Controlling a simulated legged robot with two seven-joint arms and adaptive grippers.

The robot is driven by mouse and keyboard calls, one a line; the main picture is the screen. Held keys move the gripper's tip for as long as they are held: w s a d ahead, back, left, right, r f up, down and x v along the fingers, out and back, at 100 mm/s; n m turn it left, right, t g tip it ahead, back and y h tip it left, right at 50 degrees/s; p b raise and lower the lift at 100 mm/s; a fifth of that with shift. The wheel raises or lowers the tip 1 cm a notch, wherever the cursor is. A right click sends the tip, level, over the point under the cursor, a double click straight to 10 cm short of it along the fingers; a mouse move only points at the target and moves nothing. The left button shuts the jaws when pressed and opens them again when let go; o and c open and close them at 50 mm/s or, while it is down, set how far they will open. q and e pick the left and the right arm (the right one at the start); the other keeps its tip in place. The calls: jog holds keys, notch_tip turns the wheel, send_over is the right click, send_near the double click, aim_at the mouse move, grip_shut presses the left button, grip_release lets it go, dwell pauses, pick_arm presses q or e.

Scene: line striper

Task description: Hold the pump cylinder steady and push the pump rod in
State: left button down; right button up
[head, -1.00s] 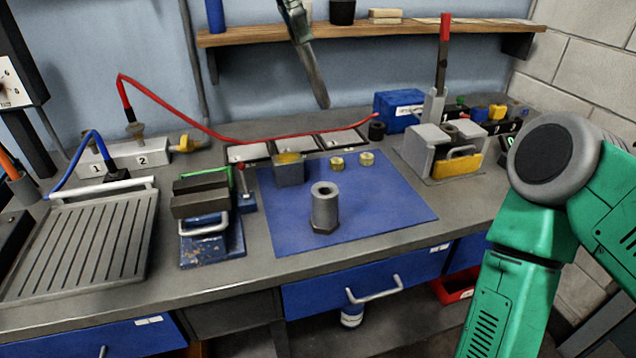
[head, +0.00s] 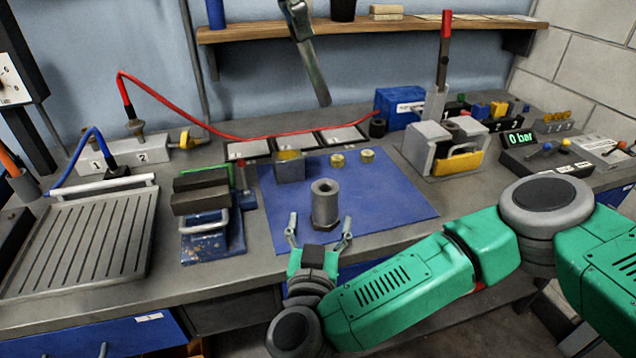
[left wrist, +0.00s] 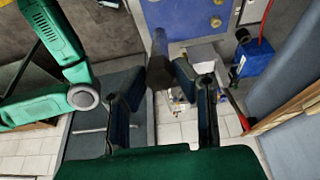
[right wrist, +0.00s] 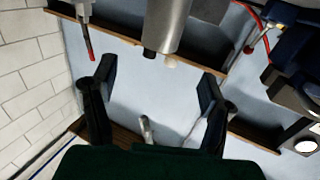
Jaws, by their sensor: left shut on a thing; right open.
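The pump cylinder (head: 324,203) is a grey metal tube with an open top and a hexagonal foot. It stands upright on the blue mat (head: 390,200). My left gripper (head: 298,18), high at the top of the head view, is shut on the pump rod (head: 314,75), a long grey rod hanging down, slightly tilted, above and behind the cylinder. The rod (left wrist: 158,62) shows dark between the fingers in the left wrist view. My right gripper (head: 320,225) is open at the mat's front edge, fingers spread either side of the cylinder (right wrist: 172,22), which it does not appear to touch.
The mat around the cylinder is mostly clear.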

aim_at(325, 196)
jog(key=w, duration=1)
jog(key=shift+w+d, duration=0.25)
jog(key=shift+d, duration=0.15)
jog(key=shift+c, duration=0.5)
grip_shut()
pick_arm(q)
jog(key=d+f+y, duration=0.1)
jog(key=f, duration=0.2)
jog(key=w+d+f+y, duration=0.1)
jog(key=d+f, duration=0.1)
jog(key=f, duration=0.1)
jog(key=d+f+g+y, duration=0.1)
jog(key=f, duration=0.3)
jog(key=shift+w+d+y, duration=0.3)
jog(key=shift+d+y, duration=0.1)
pick_arm(e)
jog(key=shift+d, duration=0.15)
pick_arm(q)
jog(key=shift+a+f, duration=0.15)
jog(key=shift+f, duration=2.7)
